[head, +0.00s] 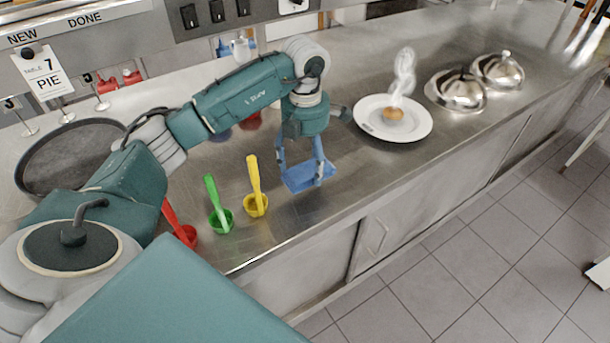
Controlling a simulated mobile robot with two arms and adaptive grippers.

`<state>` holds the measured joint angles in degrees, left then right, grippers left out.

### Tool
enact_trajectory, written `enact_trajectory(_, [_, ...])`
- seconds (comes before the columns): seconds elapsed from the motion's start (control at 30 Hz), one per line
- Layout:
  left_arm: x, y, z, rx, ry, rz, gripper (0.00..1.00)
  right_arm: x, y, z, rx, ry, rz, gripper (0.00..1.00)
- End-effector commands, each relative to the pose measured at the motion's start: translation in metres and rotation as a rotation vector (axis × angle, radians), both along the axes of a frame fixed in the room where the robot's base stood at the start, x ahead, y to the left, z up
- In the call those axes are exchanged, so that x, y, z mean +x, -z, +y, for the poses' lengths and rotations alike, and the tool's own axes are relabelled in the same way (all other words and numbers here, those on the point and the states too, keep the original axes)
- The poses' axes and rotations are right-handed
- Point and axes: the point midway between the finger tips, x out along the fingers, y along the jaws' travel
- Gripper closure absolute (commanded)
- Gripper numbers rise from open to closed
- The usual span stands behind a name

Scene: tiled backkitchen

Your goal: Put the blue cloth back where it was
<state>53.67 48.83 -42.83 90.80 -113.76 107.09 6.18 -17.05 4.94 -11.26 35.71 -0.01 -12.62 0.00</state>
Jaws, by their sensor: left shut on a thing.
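The blue cloth (300,178) is a small flat light-blue piece at the middle of the head view, over the front part of the steel counter (345,185). My left gripper (306,176) points down and is shut on the cloth. The fingers hide part of the cloth. I cannot tell whether the cloth touches the counter or hangs just above it. My right gripper is not in view.
Yellow (255,190), green (218,205) and red (179,225) scoops stand left of the cloth. A white plate (375,128) with steaming food is to its right, before two steel domes (460,92). A dark round pan (65,160) lies far left.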

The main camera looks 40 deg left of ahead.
Motion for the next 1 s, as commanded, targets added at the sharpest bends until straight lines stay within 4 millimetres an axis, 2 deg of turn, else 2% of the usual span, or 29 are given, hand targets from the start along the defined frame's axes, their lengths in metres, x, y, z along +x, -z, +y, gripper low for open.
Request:
enact_trajectory(0.17, [0.0, 0.015, 0.0, -0.001, 0.0, 0.001, 0.49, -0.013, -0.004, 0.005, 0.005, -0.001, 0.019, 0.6])
enact_trajectory(0.43, [0.0, 0.052, -0.001, -0.001, 0.0, 0.002, 0.49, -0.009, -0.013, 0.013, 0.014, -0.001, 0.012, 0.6])
enact_trajectory(0.87, [0.0, 0.061, 0.0, 0.0, 0.001, -0.001, 0.49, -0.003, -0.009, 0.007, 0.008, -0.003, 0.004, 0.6])
enact_trajectory(0.9, [0.001, 0.06, -0.001, 0.0, 0.001, -0.001, 0.23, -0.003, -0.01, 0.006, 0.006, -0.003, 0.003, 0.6])
enact_trajectory(0.97, [0.0, 0.06, 0.0, 0.0, 0.001, -0.001, 0.11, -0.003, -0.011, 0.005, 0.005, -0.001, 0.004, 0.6])
enact_trajectory(1.0, [0.0, 0.06, 0.0, 0.0, 0.001, -0.001, 0.1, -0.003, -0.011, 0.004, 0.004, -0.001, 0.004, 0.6])
